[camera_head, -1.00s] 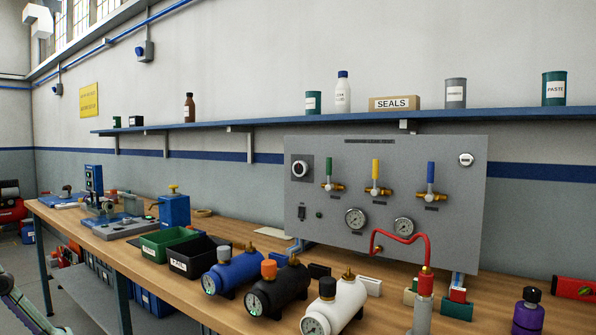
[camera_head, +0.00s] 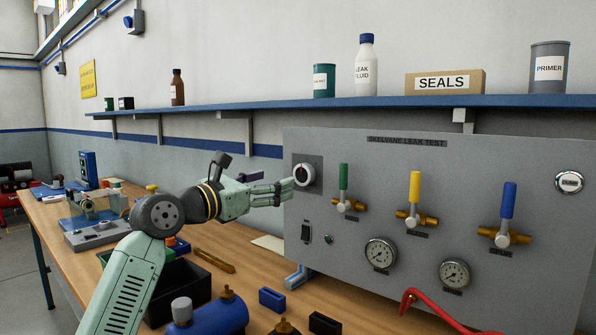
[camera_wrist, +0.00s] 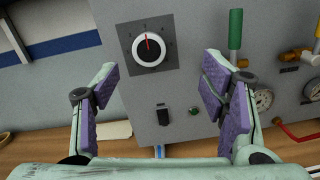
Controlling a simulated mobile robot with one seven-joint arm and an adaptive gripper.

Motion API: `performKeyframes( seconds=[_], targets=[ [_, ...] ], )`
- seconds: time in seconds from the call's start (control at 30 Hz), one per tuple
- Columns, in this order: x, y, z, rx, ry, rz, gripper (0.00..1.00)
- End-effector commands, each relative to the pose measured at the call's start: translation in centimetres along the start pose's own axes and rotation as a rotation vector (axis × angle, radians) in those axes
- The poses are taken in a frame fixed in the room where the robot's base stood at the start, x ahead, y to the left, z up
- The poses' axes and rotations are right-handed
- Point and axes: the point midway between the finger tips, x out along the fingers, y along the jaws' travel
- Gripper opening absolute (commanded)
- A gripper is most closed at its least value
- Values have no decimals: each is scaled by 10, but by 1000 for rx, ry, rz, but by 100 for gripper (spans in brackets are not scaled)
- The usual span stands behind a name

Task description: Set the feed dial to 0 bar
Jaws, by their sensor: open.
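The feed dial is a round black knob with a white ring (camera_head: 304,174) on a dark square plate at the upper left of the grey leak test panel (camera_head: 430,270). In the wrist view the dial (camera_wrist: 150,50) shows a red mark pointing almost straight up; its scale is too small to read. My gripper (camera_head: 290,190) is at the left edge of the panel, just left of the dial plate. In the wrist view my gripper (camera_wrist: 158,92) is open, with purple-padded fingers wide apart. The dial shows between and beyond them, and nothing is held.
Green (camera_head: 343,178), yellow (camera_head: 415,187) and blue (camera_head: 509,200) valve handles stand right of the dial. A switch (camera_head: 306,232) and gauges (camera_head: 380,254) sit below. A shelf (camera_head: 330,103) runs above. A black bin (camera_head: 190,280) and a blue cylinder (camera_head: 215,315) are on the bench.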

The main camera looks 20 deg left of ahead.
Motion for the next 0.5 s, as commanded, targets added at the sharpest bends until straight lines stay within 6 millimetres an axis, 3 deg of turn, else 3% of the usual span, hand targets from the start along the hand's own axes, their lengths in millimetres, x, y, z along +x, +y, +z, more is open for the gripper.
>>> performKeyframes(
  seconds=[0.1,0.23,0.5],
  targets=[
    [1,13,-14,28,64,27,66],
    [14,14,-15,28,69,27,66],
    [65,15,-16,26,65,25,66]
  ],
)
